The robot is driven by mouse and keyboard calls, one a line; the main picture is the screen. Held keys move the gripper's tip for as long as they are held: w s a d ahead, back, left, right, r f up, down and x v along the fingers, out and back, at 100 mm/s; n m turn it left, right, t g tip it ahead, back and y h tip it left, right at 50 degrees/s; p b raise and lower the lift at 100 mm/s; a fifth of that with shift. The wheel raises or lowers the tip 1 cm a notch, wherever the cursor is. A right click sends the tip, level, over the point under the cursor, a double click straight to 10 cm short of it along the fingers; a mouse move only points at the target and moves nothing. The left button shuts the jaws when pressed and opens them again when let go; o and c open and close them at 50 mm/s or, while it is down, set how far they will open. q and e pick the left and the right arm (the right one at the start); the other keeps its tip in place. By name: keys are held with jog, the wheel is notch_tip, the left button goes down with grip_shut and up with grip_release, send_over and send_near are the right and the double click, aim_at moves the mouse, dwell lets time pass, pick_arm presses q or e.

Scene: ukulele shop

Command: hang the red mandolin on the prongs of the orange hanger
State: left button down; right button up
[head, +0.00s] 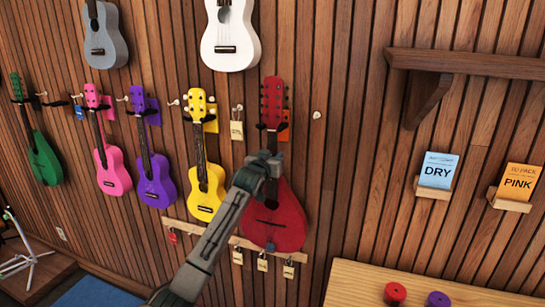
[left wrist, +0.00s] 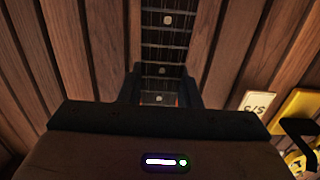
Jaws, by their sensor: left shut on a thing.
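The red mandolin (head: 278,218) is upright against the slatted wall in the head view, its headstock (head: 273,92) at the top. The orange hanger (head: 284,132) shows as a small orange plate behind the top of its neck. Dark prong tips seem to show beside the neck, but I cannot tell whether the headstock rests on them. My left gripper (head: 268,160) is shut on the mandolin's neck, just above the body. In the left wrist view the fretted neck (left wrist: 164,40) runs between the fingers (left wrist: 160,88). My right gripper is in neither view.
Yellow (head: 204,180), purple (head: 154,180), pink (head: 113,172) and green (head: 44,158) instruments hang to the left. A white ukulele (head: 230,38) hangs above. A tag rail (head: 205,233) runs low behind the mandolin.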

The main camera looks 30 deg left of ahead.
pick_arm(q)
jog(key=shift+r, duration=0.15)
jog(key=c, duration=1)
grip_release()
jog(key=shift+s, duration=0.1)
jog(key=shift+o, duration=0.2)
jog(key=shift+d, duration=0.1)
jog(key=shift+f, duration=0.2)
jog(key=shift+r, duration=0.1)
jog(key=shift+p+v, duration=0.3)
jog(key=shift+v, duration=0.7)
jog(key=shift+s, duration=0.2)
